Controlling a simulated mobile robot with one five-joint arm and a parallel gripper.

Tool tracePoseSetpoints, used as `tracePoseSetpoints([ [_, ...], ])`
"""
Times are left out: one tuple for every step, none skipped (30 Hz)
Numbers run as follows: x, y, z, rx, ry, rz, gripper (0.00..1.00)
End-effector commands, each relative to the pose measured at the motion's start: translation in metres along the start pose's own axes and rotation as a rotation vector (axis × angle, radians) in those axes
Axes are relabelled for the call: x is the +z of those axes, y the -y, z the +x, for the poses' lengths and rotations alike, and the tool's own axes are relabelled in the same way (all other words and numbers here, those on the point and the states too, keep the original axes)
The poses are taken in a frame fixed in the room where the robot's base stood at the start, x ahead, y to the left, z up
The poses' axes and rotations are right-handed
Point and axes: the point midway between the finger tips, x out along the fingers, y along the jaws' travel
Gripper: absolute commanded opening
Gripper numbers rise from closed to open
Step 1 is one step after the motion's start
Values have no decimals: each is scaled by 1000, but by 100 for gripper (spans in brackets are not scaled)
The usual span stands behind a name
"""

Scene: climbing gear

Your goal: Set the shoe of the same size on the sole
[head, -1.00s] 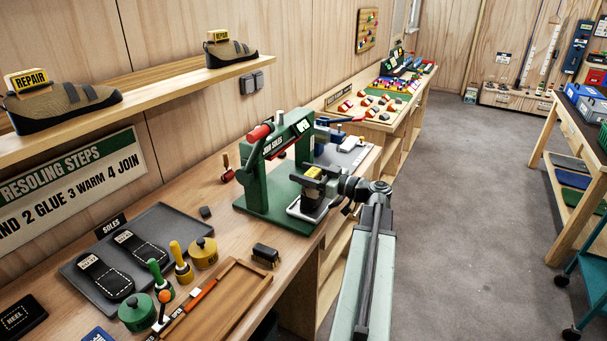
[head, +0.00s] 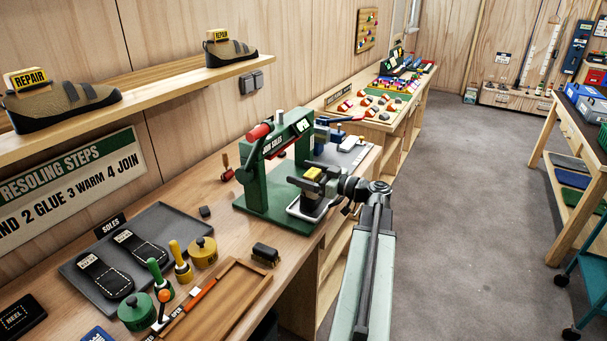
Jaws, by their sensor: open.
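A dark shoe-like thing with a yellow tag on top (head: 313,173) stands on the white-rimmed plate (head: 294,211) of the green JOIN SOLES press (head: 256,193). My gripper (head: 312,181) is open, its jaws spread around this thing just below the tag. My gripper hides much of it, and I cannot see whether a sole lies under it. Two brown and black shoes with yellow REPAIR tags stand on the wall shelf, a left one (head: 68,101) and a right one (head: 232,53). Two black soles (head: 103,279) (head: 140,249) lie on the SOLES tray (head: 187,221); their labels are too small to read.
A wooden tray (head: 236,293), a brush (head: 265,254), a green pot (head: 137,312) and a yellow pot (head: 203,253) occupy the bench front. The press has a red-tipped lever (head: 258,132) on its left. Open grey floor (head: 450,220) lies to the right.

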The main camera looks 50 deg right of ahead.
Motion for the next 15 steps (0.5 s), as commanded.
tracePoseSetpoints([
  [0,0,-2,0,0,0,82],
  [0,0,-4,1,0,0,82],
  [0,0,-8,2,0,0,82],
  [0,0,-13,2,0,0,82],
  [0,0,-18,2,-1,0,82],
  [0,0,-27,4,-1,0,82],
  [0,0,-33,3,-1,0,82],
  [0,0,-39,3,-1,0,82],
  [0,0,-48,4,-1,0,82],
  [0,0,-53,3,-1,0,82],
  [0,0,-58,3,-1,0,82],
  [0,0,-65,3,-1,0,82],
  [0,0,-68,2,-1,0,82],
  [0,0,-71,1,-1,0,82],
  [0,0,-75,2,-1,0,82],
])
